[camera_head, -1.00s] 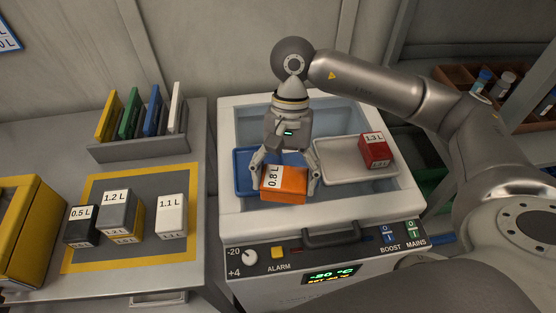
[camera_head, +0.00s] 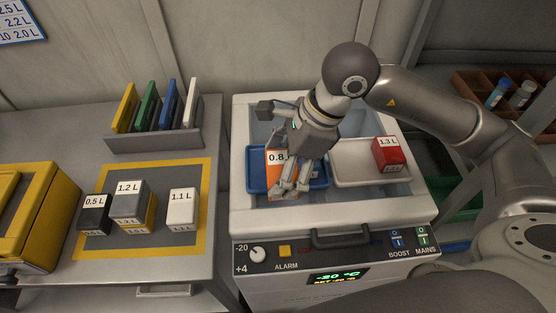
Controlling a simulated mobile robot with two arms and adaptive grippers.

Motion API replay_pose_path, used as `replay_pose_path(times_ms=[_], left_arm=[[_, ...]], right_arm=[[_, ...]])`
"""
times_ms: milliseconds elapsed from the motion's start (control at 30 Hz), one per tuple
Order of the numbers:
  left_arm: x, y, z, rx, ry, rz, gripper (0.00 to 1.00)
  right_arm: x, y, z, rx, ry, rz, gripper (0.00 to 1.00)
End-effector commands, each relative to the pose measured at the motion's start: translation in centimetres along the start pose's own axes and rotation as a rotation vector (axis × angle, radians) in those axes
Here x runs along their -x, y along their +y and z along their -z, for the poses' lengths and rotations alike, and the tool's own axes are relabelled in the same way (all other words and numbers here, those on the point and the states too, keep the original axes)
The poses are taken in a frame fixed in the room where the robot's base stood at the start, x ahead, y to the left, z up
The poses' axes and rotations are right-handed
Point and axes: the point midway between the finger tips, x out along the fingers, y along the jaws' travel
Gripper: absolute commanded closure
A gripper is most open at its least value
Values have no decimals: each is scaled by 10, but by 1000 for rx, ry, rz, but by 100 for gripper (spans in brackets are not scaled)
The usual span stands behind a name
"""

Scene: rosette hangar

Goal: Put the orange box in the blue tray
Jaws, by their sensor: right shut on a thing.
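The orange box (camera_head: 273,185), labelled 0.8 L, is at the blue tray in the left part of the open freezer chest. My right gripper (camera_head: 287,172) comes down from the upper right, turned and tilted, and is shut on the box, hiding its right part. The blue tray (camera_head: 258,184) shows to the left of the box and a little to the right of the gripper. I cannot tell whether the box touches the tray floor. My left gripper is not in view.
A pale tray (camera_head: 350,177) with a red 1.3 L box (camera_head: 388,153) sits right of the blue tray. The white freezer rim (camera_head: 330,216) surrounds both. On the left bench stand black (camera_head: 94,214), grey (camera_head: 130,203) and white (camera_head: 182,208) boxes and a rack (camera_head: 150,142) of coloured plates.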

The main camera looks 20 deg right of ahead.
Motion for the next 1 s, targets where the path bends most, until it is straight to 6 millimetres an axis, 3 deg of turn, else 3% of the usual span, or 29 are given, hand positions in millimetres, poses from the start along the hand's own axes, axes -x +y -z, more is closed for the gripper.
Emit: replay_pose_path(times_ms=[367, 533, 700, 1000], left_arm=[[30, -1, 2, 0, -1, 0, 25], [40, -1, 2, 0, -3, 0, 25], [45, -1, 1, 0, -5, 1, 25], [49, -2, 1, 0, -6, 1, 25]], right_arm=[[-34, -74, -3, -2, 1, -4, 52], [-64, -99, 4, -2, 3, -5, 52], [-84, -115, 8, 0, 0, -2, 52], [-99, -126, 12, 2, 1, -3, 52]])
